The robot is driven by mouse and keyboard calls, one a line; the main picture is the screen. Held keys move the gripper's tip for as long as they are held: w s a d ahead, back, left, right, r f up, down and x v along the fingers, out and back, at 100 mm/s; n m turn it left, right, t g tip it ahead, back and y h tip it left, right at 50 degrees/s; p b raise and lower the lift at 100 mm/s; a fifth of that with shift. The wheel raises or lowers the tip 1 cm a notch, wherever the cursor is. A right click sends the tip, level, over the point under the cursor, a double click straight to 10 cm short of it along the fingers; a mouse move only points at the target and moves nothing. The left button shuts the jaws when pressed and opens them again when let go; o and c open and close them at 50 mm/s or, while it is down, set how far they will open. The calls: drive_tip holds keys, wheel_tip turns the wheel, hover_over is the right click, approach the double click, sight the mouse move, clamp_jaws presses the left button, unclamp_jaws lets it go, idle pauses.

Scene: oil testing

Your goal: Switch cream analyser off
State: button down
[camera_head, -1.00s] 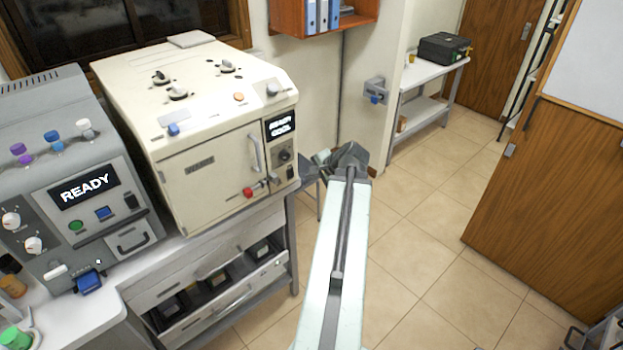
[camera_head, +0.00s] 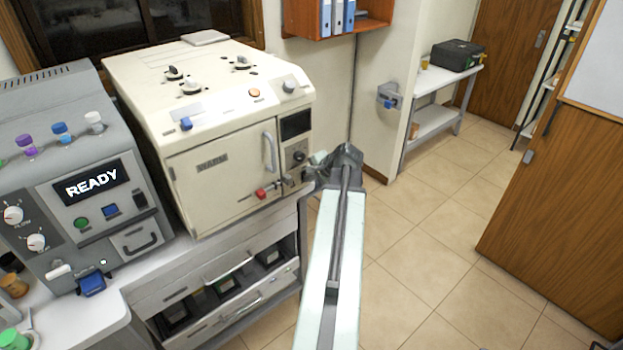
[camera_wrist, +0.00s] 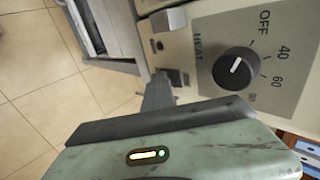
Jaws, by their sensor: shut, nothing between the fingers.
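The cream analyser (camera_head: 215,145) stands on the bench, left of centre in the head view. Its display (camera_head: 296,124) is dark. A black heat knob (camera_wrist: 236,71) on its front panel fills the right of the wrist view, with OFF, 40 and 60 marked around it. A small dark rocker switch (camera_wrist: 176,78) sits lower on the panel. My gripper (camera_wrist: 158,92) is shut and empty, its tip at or very near this switch; I cannot tell whether they touch. In the head view my gripper (camera_head: 307,181) is at the analyser's lower right front, partly hidden by my wrist.
A grey analyser (camera_head: 80,190) with READY on its screen stands to the left. Open drawers (camera_head: 225,290) lie below the bench. Tiled floor (camera_head: 430,240) is free to the right, with a wooden door panel (camera_head: 555,210) beyond.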

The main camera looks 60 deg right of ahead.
drive_tip(key=shift+w+d+r+p, duration=0.2)
drive_tip(key=shift+d+r+p, duration=0.1)
drive_tip(key=shift+r+p, duration=0.5)
